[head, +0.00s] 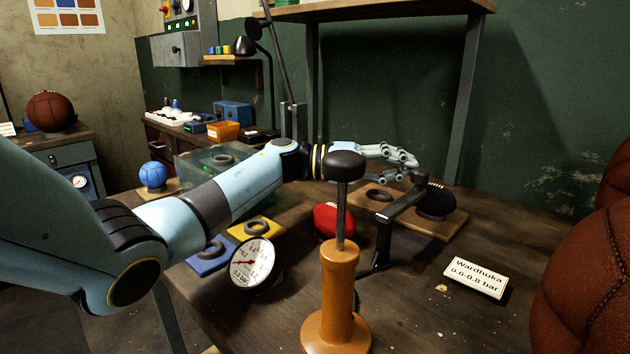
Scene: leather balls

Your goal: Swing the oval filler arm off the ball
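The dark filler arm (402,204) rises from a black bracket on the bench and reaches right. Its far end is at the left side of a dark oval ball (436,201) with pale laces, which sits on a wooden board (447,228). Whether arm and ball touch I cannot tell. A red oval ball (333,219) sits left of the arm. My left gripper (404,168) appears above the board, behind the filler arm, with its fingers extended and spread. It looks empty and apart from the arm. My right gripper is out of view.
An orange pump (338,285) with a black knob stands in front, partly covering my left wrist. A pressure gauge (252,262) is left of it. A "Wardhuka 0.6-0.8 bar" card (476,277) lies right. Large brown balls (590,270) crowd the right edge.

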